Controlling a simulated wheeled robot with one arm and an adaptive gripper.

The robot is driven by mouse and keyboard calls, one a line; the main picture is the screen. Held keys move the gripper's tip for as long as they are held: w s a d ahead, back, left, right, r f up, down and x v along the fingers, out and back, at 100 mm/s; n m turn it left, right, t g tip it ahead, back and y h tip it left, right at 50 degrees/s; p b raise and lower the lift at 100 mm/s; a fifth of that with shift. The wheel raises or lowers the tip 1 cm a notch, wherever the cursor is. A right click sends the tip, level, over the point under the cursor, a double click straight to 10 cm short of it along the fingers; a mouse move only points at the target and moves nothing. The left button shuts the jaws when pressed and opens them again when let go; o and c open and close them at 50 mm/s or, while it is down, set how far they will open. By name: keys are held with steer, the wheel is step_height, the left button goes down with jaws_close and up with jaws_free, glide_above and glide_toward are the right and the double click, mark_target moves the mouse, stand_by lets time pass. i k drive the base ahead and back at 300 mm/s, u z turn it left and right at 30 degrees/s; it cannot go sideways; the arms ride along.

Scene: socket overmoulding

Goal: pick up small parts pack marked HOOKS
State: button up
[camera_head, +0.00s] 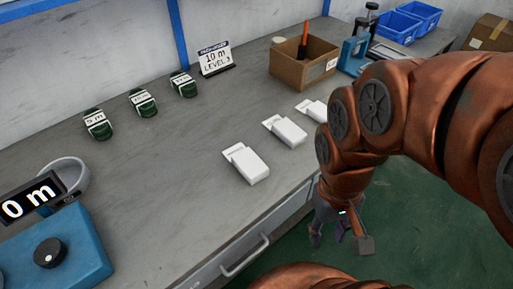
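Three white packs lie in a row on the grey workbench: a near one (247,164), a middle one (286,131) and a far one (313,110). The far one is partly hidden behind my arm. No marking can be read on any of them, so I cannot tell which is marked HOOKS. My gripper (336,238) hangs past the bench's front edge, over the green floor, apart from the packs. Its fingers look spread, with nothing seen between them.
A cardboard box (301,67) and blue bins (397,25) stand at the back. A blue device (60,246) is near left. The bench between is clear.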

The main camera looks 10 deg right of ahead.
mark_target(250, 166)
steer(key=z, duration=2.25)
steer(key=k, duration=1.45)
steer(key=u, duration=2.25)
